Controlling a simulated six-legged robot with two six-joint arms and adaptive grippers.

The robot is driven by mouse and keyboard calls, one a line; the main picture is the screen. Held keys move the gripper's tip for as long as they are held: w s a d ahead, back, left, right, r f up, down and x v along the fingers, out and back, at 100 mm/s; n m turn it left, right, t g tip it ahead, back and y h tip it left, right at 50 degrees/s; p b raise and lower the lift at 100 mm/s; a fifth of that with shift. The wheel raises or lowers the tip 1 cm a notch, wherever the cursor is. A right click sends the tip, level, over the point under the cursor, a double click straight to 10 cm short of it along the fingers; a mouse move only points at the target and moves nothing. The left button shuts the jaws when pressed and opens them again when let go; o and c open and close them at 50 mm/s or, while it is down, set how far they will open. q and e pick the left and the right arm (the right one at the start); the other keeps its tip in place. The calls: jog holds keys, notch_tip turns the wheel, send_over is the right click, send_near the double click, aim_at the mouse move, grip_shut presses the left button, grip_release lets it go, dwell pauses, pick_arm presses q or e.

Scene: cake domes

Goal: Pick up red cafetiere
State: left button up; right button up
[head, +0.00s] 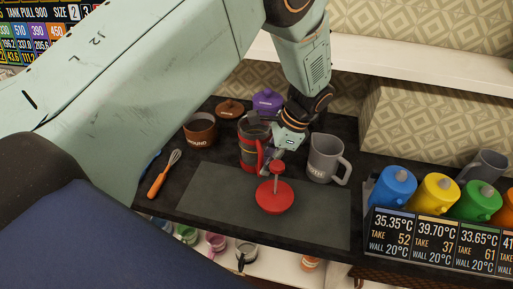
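The red cafetiere (248,158) stands upright on the dark counter, with a see-through dark body, a red frame and a red handle facing right. A red lid with a plunger rod and knob (275,199) lies apart from it on the grey mat. My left gripper (263,138) is at the cafetiere's upper right side, by the handle. Its fingers look spread, one near the rim and one lower by the handle. Whether they touch or clasp the cafetiere is unclear. The gripper hides part of the rim and handle. My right gripper is not in view.
A grey mug (324,158) stands close to the right of the gripper. A brown pot (200,130), brown lid (230,107) and purple lid (267,101) are behind and left. A whisk (165,174) lies left. The grey mat (325,213) is mostly clear. Coloured jugs (436,194) stand right.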

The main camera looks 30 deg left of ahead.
pick_arm(q)
jog(key=shift+a+x, duration=0.2)
jog(key=shift+x, duration=0.9)
jog(key=shift+a+f, duration=0.1)
jog(key=shift+a, duration=0.05)
jog(key=shift+w+f, duration=0.1)
jog(key=shift+w, duration=0.1)
jog(key=shift+s+d, duration=0.1)
jog(key=shift+d, duration=0.2)
jog(key=shift+c, duration=1.1)
jog(key=shift+s+a+r, duration=0.15)
jog(key=shift+r, duration=0.05)
grip_shut()
jog(key=shift+f, duration=0.1)
